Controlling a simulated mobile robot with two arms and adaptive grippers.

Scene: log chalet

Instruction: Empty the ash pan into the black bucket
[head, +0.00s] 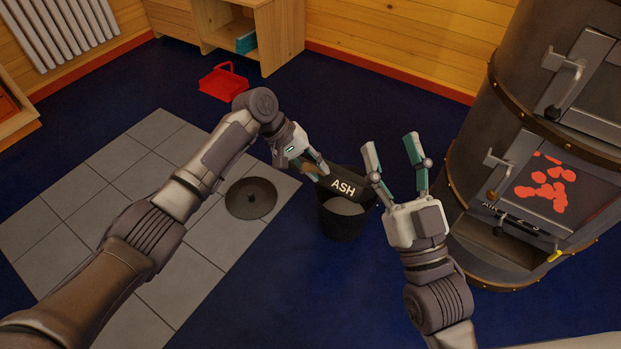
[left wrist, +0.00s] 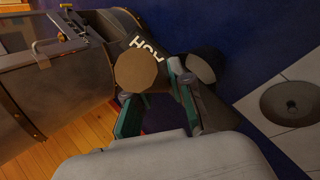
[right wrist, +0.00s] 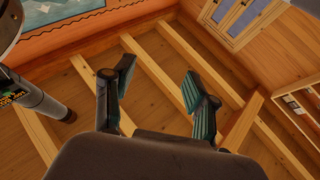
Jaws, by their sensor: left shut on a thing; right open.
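The black bucket (head: 343,226) stands on the blue floor beside the tiles, with grey matter visible inside. The dark ash pan (head: 347,187), marked ASH, is tilted over the bucket's mouth and hides part of it. My left gripper (head: 312,170) is shut on the pan's wooden handle, at the bucket's left. The left wrist view shows the round handle end (left wrist: 135,70) at the fingers, the pan's lettering (left wrist: 148,45) and the bucket (left wrist: 215,108) behind. My right gripper (head: 394,155) is open and empty, right of the bucket, its fingers pointing up. Whether ash remains in the pan is hidden.
A dark round lid (head: 251,198) with a knob lies on the grey tiles (head: 110,205). The stove (head: 455,180) stands at the right, glowing behind its door, with an open slot (head: 498,246) below. A red dustpan (head: 222,83) lies near the wooden cabinet (head: 280,35).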

